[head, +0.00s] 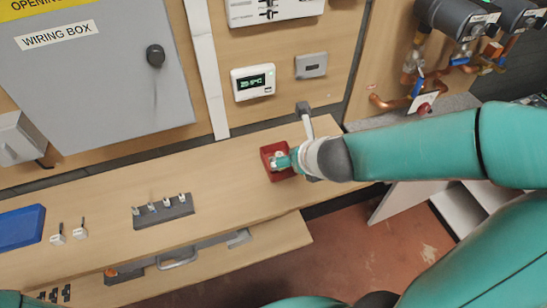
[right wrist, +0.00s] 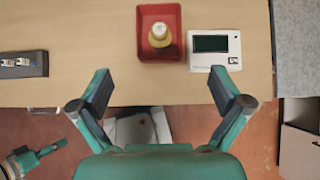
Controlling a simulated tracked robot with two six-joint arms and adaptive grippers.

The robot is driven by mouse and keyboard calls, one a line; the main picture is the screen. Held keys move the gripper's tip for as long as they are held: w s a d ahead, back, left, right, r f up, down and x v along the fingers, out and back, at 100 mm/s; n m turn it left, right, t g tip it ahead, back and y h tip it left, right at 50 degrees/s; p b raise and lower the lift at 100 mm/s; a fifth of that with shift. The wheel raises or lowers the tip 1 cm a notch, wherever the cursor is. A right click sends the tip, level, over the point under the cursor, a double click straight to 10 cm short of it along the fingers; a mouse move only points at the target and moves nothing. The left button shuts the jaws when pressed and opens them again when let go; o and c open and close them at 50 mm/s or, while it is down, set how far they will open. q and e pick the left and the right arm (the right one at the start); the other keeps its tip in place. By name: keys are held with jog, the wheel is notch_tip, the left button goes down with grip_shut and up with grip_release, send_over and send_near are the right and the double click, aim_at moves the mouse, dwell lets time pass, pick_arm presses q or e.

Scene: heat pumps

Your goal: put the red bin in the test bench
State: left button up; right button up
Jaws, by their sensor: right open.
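The red bin (head: 268,150) stands on the wooden bench top (head: 100,190), which I take for the test bench. In the right wrist view the bin (right wrist: 146,22) is upright near the bench's front edge, with a yellowish, light-topped round item inside. My right gripper (right wrist: 160,88) is open and empty, its fingers apart and short of the bin in that view. In the head view the right gripper (head: 284,160) overlaps the bin and hides part of it. A teal and grey part of my left arm (right wrist: 40,155) shows at the lower left of the wrist view; its jaw state is unclear.
A white device with a dark screen (right wrist: 213,48) sits just right of the bin. A grey block with several pegs (head: 163,211) and a blue case (head: 20,226) lie further left. A lower wooden surface (head: 285,238) with a handle juts out below the bench front.

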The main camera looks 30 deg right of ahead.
jog(key=b+x, duration=0.4)
jog(key=x, duration=0.6)
jog(key=shift+s+f, duration=0.1)
jog(key=shift+s, duration=0.05)
jog(key=shift+b+x, duration=1)
jog(key=shift+x, duration=1.75)
jog(key=shift+f, duration=0.3)
jog(key=shift+c, duration=0.3)
jog(key=shift+r, duration=0.1)
jog(key=c, duration=1.2)
jog(key=shift+c, duration=0.2)
jog(key=shift+r, duration=0.1)
